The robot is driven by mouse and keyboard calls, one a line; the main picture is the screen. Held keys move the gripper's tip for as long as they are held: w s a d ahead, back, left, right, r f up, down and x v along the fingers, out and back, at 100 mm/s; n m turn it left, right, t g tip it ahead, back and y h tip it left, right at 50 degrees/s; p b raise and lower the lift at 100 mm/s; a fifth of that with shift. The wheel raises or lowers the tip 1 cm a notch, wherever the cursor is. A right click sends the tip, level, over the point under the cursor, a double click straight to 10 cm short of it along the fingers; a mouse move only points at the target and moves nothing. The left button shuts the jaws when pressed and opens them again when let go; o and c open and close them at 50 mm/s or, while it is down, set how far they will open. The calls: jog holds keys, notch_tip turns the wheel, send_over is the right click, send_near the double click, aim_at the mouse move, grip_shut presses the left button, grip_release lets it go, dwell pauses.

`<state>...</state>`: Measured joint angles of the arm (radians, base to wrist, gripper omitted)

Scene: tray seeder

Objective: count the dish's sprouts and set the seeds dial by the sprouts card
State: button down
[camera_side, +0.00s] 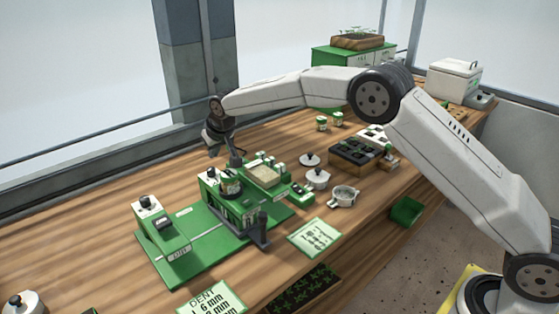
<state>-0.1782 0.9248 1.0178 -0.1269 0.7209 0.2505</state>
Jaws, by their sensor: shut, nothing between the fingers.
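My gripper (235,161) is shut and empty, pointing down just above the green seeder machine (163,262). A round dark dial-like part (230,188) sits on the machine below the fingertips; I cannot tell whether they touch it, and its marks are too small to read. A green-edged card (314,237) with small figures lies in front right of the machine; its writing is unreadable. A small round metal dish (344,194) with side lugs stands right of the machine. I cannot tell whether it is the sprouts' dish, and no sprouts can be counted in it.
A card reading "DENT" (212,300) lies at the front edge. White lidded pots (317,178) and a dark celled tray (356,157) stand right of the machine. A green bin (406,211) is by the table's edge. A planter (357,41) stands at the back.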

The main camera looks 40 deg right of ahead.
aim_at(216, 176)
jog(key=shift+w+a, duration=0.35)
jog(key=shift+w, duration=0.15)
jog(key=shift+f, duration=0.25)
jog(key=shift+f, duration=3.35)
jog(key=shift+w+d, duration=0.15)
jog(key=shift+w, duration=0.1)
jog(key=shift+s+d, duration=0.1)
jog(key=shift+d, duration=0.9)
jog(key=shift+s+d, duration=0.1)
jog(key=shift+s, duration=0.15)
jog(key=shift+r, duration=0.2)
jog(key=shift+r, duration=2.85)
